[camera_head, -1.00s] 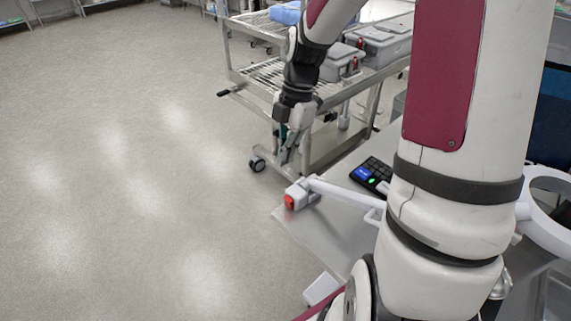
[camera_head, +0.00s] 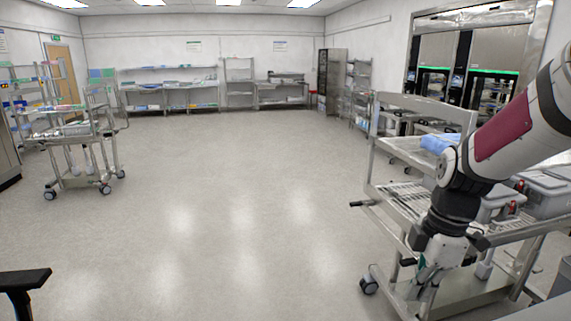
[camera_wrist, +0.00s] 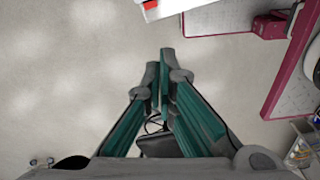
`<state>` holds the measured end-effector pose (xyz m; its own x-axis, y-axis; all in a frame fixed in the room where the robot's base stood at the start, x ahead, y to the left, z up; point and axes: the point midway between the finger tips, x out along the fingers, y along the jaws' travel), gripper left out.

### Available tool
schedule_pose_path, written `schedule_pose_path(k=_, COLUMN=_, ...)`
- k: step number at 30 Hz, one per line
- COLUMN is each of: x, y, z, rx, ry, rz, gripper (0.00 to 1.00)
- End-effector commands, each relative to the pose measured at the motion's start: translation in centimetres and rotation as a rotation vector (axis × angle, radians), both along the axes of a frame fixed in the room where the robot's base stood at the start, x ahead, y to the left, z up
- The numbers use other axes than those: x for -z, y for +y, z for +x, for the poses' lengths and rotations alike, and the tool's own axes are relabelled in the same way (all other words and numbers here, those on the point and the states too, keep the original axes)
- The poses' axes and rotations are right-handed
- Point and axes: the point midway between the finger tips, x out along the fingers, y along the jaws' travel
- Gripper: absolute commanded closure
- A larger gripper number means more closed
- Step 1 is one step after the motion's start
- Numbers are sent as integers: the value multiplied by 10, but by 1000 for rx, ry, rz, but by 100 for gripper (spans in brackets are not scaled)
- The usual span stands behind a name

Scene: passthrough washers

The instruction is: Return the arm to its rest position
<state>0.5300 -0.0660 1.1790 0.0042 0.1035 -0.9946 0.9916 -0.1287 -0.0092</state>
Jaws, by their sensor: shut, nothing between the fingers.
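My arm comes in from the right edge of the head view and bends down at the wrist. My gripper (camera_head: 424,284) hangs fingers down in front of the steel wire-shelf cart (camera_head: 388,196), as seen from the head. In the wrist view my gripper (camera_wrist: 167,62) has its teal-sided fingers together, with nothing between the tips. Pale floor (camera_wrist: 70,75) shows below and around the fingers.
The steel cart at the right carries grey lidded bins (camera_head: 545,192) and a blue folded item (camera_head: 437,143). Another wheeled cart (camera_head: 85,180) stands at the left. Wide floor (camera_head: 230,210) between them is clear. Washers (camera_head: 490,75) line the right wall.

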Motion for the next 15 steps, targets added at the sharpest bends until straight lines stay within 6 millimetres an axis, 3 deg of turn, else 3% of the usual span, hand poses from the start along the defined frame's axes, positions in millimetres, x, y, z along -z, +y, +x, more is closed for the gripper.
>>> schedule_pose_path(k=6, x=-43, y=20, z=-23, rx=323, ry=-78, rz=-81, gripper=100)
schedule_pose_path(k=15, x=-88, y=44, z=-63, rx=786, ry=-221, rz=-47, gripper=100)
